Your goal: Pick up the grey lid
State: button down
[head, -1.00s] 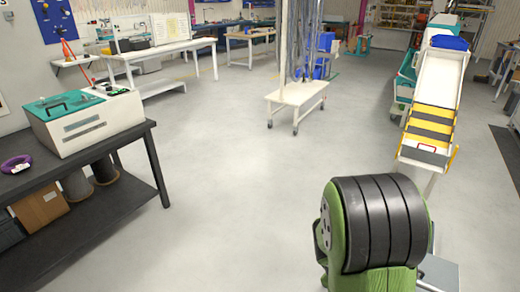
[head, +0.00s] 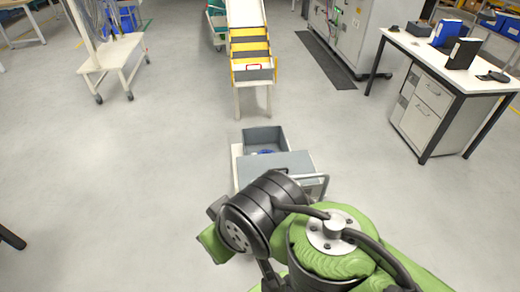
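A flat grey panel (head: 285,165), which looks like the grey lid, lies just in front of an open grey bin (head: 263,138) in the middle of the view. A small blue thing shows inside the bin. My arm covers the panel's near side, so I cannot tell what it rests on. My green and black arm fills the lower middle and right, in front of the panel. The fingers of my gripper cannot be made out, and I see nothing held.
A sloped white chute (head: 245,14) with yellow and black bands ends behind the bin. A white desk (head: 425,48) with drawers stands right. A white wheeled cart (head: 110,60) stands upper left. A dark mat (head: 325,60) lies beyond.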

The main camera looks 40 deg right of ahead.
aim_at(249, 168)
jog(key=z, duration=1.6)
